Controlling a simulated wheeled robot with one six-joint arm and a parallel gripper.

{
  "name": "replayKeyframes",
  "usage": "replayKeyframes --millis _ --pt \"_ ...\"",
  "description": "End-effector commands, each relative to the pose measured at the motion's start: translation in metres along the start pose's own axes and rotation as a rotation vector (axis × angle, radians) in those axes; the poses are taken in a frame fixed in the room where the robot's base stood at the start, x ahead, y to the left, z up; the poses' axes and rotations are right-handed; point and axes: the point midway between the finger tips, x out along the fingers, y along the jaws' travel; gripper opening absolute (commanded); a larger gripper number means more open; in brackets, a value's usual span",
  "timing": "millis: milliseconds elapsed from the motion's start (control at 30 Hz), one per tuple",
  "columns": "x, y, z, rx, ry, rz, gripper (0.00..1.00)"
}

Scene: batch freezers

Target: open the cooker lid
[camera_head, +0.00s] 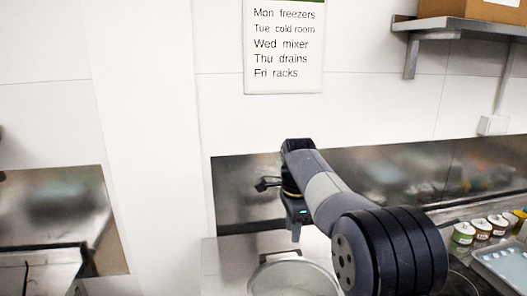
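A round, pale grey vessel or lid with a lighter rim (318,270) shows at the bottom edge, cut off by the frame. I cannot tell whether it is the cooker lid or an open pot. A dark bar stands at its back edge. My gripper (295,236) points down just above and behind this round thing, at the end of my dark grey arm. The fingers are small and seen edge-on, so their opening is unclear. Whether they touch anything is also unclear.
A steel backsplash (405,172) runs along the wall behind the counter. Several small tubs (463,233) and a pale blue tray (508,262) are at the right. A shelf (460,26) with a cardboard box is upper right. A steel unit (40,268) stands at the left.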

Motion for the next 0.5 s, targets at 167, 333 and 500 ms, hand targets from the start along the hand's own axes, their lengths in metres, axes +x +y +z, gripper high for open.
replayKeyframes --millis 167,333,500 --pt "-0.009 -0.017 0.0 0.0 0.0 0.0 0.32" --pt "-0.014 -0.031 0.0 0.0 0.0 0.0 0.32" --pt "-0.019 -0.043 0.0 0.0 0.0 -0.001 0.32"
